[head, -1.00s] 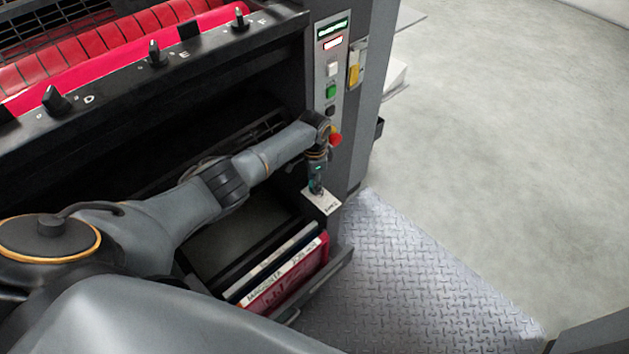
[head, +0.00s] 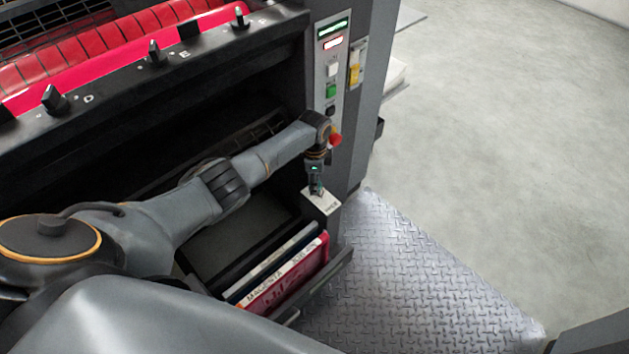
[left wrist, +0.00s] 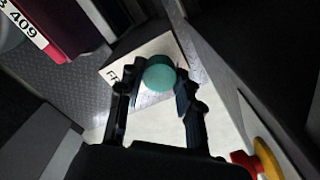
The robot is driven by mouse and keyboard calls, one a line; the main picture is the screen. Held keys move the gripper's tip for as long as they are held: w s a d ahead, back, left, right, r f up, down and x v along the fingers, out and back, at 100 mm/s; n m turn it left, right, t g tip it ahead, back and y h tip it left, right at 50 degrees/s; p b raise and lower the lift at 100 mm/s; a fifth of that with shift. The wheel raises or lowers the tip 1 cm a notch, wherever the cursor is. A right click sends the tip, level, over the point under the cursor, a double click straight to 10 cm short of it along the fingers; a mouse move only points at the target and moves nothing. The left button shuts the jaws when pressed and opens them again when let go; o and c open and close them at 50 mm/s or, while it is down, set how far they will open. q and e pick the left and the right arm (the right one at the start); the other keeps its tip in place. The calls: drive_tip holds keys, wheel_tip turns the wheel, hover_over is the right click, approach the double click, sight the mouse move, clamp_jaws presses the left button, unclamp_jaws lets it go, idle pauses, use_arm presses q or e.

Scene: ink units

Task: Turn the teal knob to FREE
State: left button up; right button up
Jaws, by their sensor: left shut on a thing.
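The teal knob (left wrist: 160,76) shows as a round teal top in the left wrist view, over a pale label plate (left wrist: 147,47). Letters that look like the start of "FREE" show at the plate's left side. My left gripper (left wrist: 158,82) has one finger on each side of the knob and is shut on it. In the head view my left gripper (head: 316,189) points down at the plate (head: 324,204), and the knob is mostly hidden there. The knob's pointer direction cannot be made out. My right gripper is not in view.
A control strip (head: 331,60) with a green button (head: 331,91) and a red knob (head: 336,140) stands just above my left wrist. An open drawer (head: 345,262) holding a magenta case (head: 290,275) lies below. Treadplate floor (head: 410,270) is clear at right.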

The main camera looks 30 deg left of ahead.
use_arm(q)
drive_tip(key=o, duration=0.9)
drive_tip(key=shift+o, duration=1.2)
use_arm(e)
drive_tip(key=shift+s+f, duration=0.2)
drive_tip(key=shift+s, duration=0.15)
use_arm(q)
drive_tip(key=shift+r, duration=0.15)
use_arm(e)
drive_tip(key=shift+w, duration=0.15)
use_arm(q)
wheel_tip(320, 180, up, 12)
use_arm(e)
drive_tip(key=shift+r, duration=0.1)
